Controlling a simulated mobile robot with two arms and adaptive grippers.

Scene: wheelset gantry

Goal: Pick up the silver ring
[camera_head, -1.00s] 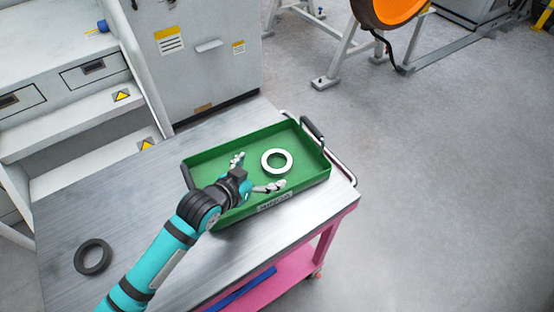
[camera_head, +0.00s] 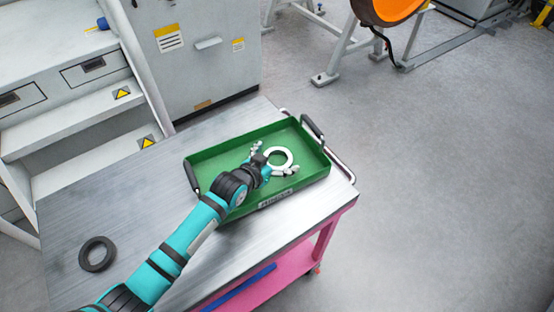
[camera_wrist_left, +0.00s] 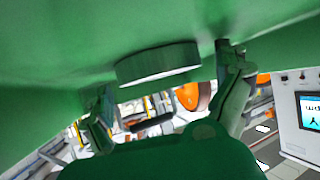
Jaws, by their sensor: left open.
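The silver ring (camera_head: 288,153) lies in the green tray (camera_head: 215,162) on the cart. It also shows in the left wrist view (camera_wrist_left: 158,65), seen edge-on between the two fingers. My left gripper (camera_head: 275,159) is open, reaching into the tray from the left, with one finger on each side of the ring's near part. In the left wrist view my left gripper (camera_wrist_left: 165,85) has its fingers spread apart wider than the ring. Part of the ring's near side is hidden by the gripper in the head view. I cannot tell whether the fingers touch it. My right gripper is not in view.
A dark ring (camera_head: 97,254) lies on the metal cart top (camera_head: 120,210) at the left. The tray has raised walls and black handles (camera_head: 312,127) at its ends. A grey cabinet (camera_head: 200,60) stands behind the cart. Floor is free to the right.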

